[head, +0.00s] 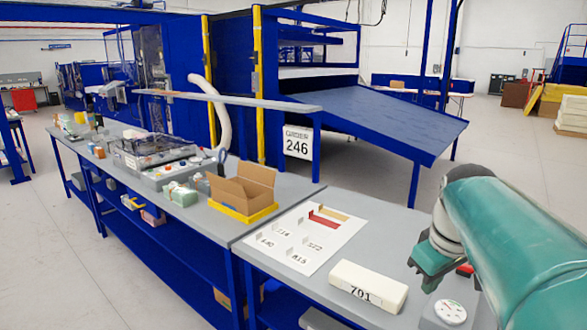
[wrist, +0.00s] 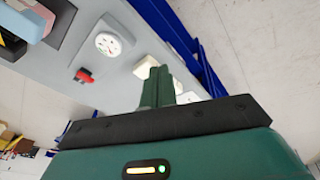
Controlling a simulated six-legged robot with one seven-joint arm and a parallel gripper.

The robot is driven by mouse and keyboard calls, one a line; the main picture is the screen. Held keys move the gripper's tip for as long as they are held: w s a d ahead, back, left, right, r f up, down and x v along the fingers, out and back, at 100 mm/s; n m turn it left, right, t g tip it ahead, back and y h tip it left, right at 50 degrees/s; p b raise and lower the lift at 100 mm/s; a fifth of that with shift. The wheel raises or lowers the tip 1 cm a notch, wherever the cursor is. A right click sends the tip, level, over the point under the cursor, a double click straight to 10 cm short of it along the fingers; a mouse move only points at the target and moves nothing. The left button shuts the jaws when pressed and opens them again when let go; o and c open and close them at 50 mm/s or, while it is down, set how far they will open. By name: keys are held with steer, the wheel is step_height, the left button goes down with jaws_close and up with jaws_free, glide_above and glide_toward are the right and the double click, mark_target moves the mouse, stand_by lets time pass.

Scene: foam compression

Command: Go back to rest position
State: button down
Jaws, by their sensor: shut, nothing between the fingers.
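My gripper shows in the wrist view (wrist: 157,85) as green fingers pressed together with nothing between them. In the head view my green arm reaches in from the right, and its wrist end hangs over the right end of the grey table (head: 395,225). A white block marked 701 (head: 368,287) lies on the table to the left of my wrist. A gauge with a round dial (head: 450,312) stands below my arm; its dial also shows in the wrist view (wrist: 108,44), apart from the fingers.
A white sheet (head: 290,262) with printed numbers, a red strip (head: 330,219) and a tan strip lies left of the block. An open cardboard box (head: 243,188) sits in a yellow tray (head: 245,217). A red part (wrist: 84,75) lies near the dial. Floor is clear behind the table.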

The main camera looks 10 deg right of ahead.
steer(key=s+a+f+m+t, duration=0.1)
steer(key=s+a+f, duration=0.2)
steer(key=a, duration=0.5)
steer(key=s+a+f+m+t, duration=0.1)
steer(key=s+a+f, duration=0.3)
steer(key=a, duration=0.5)
steer(key=shift+s+m+t+y, duration=0.4)
steer(key=shift+s, duration=0.4)
